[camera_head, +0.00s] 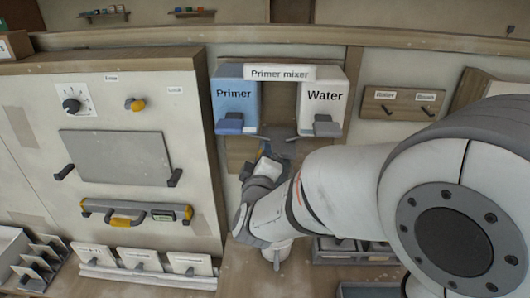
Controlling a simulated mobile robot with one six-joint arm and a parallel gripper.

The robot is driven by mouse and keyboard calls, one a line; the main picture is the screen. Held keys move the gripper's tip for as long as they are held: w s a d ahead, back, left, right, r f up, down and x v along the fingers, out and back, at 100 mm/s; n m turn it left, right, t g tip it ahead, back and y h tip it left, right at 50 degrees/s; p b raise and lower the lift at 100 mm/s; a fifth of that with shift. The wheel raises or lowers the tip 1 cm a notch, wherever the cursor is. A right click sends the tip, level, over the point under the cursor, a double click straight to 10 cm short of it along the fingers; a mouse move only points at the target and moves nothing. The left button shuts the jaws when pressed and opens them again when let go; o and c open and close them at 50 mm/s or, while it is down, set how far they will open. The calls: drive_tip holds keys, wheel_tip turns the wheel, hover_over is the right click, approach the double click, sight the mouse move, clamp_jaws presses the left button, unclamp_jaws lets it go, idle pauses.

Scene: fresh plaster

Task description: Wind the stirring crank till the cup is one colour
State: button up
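The primer mixer stands at the back centre under its sign (280,73). My arm reaches in from the right, and my gripper (266,153) is at the mixer, low between the two boxes. The gripper is small and partly hidden by my wrist, so I cannot tell whether it is open or shut on anything. I cannot make out the stirring crank, the cup or the colour inside it; my arm covers much of that area.
A panel on the left carries a dial (71,105), a grey flap (116,158) and a level-like bar tool (135,213). White cards (138,259) stand below it. A hook board (403,104) hangs right of the mixer. Grey trays (352,252) lie beneath my arm.

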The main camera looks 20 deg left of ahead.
drive_tip(key=shift+f, duration=0.2)
idle(0.4)
drive_tip(key=o, duration=1)
drive_tip(key=shift+r, duration=0.1)
drive_tip(key=shift+b+v, duration=0.85)
drive_tip(key=shift+v, duration=3.1)
drive_tip(key=shift+a, duration=0.1)
